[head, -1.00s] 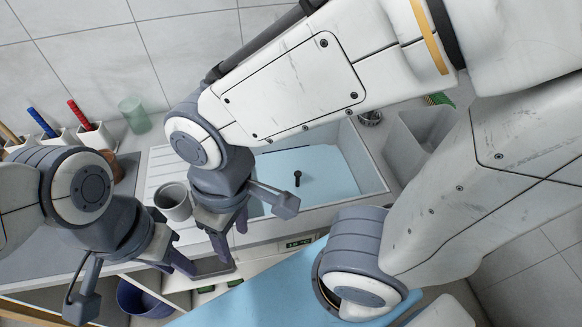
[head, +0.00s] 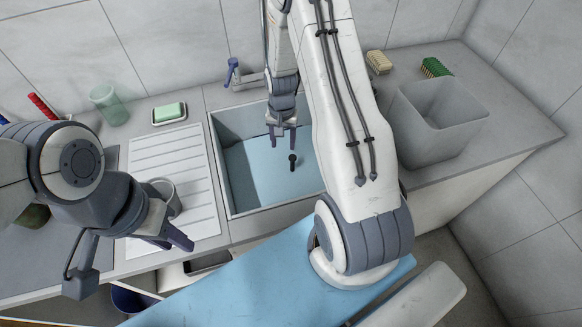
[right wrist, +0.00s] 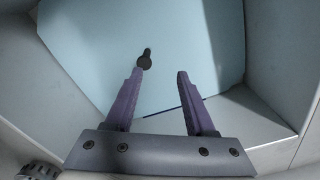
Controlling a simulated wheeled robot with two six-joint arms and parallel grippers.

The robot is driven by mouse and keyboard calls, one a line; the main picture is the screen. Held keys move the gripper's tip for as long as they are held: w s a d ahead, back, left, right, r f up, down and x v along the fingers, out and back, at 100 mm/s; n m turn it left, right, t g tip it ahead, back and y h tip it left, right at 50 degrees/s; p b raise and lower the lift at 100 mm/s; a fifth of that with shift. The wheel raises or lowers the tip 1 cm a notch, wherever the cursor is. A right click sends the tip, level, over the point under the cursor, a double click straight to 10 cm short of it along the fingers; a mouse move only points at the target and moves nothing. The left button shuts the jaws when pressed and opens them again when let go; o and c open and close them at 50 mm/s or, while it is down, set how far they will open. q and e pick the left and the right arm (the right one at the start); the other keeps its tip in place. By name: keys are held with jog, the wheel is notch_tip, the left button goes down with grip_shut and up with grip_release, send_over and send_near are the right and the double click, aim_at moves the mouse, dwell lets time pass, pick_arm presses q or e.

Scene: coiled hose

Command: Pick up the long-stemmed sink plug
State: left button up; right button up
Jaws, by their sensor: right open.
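The long-stemmed sink plug (head: 293,161) is small and black and sits on the light blue floor of the sink (head: 220,172). In the right wrist view the plug (right wrist: 145,58) shows just beyond the tip of the left-hand finger, with its round head nearer and the stem pointing away. My right gripper (head: 282,143) reaches down into the sink. In the right wrist view it (right wrist: 160,73) is open and empty, apart from the plug. My left gripper (head: 172,240) is over the counter's front edge, left of the sink; its finger gap is not clear.
The faucet (head: 240,76) stands behind the sink. A grey cup (head: 165,197) stands on the ribbed drainboard (head: 172,155). A green soap (head: 169,112), a glass (head: 109,106), a grey bin (head: 437,120) and two brushes stand around. The sink walls surround my right gripper.

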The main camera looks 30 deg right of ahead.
aim_at(293, 165)
jog(key=shift+m, duration=0.6)
jog(key=d+f, duration=0.3)
jog(key=shift+s+f, duration=0.2)
jog(key=shift+s, duration=0.05)
notch_tip(293, 165, down, 5)
jog(key=shift+r+p, duration=0.2)
jog(key=shift+p, duration=0.2)
jog(key=shift+s+f+p, duration=0.1)
jog(key=shift+f+p, duration=0.8)
jog(key=shift+f, duration=1.9)
grip_shut()
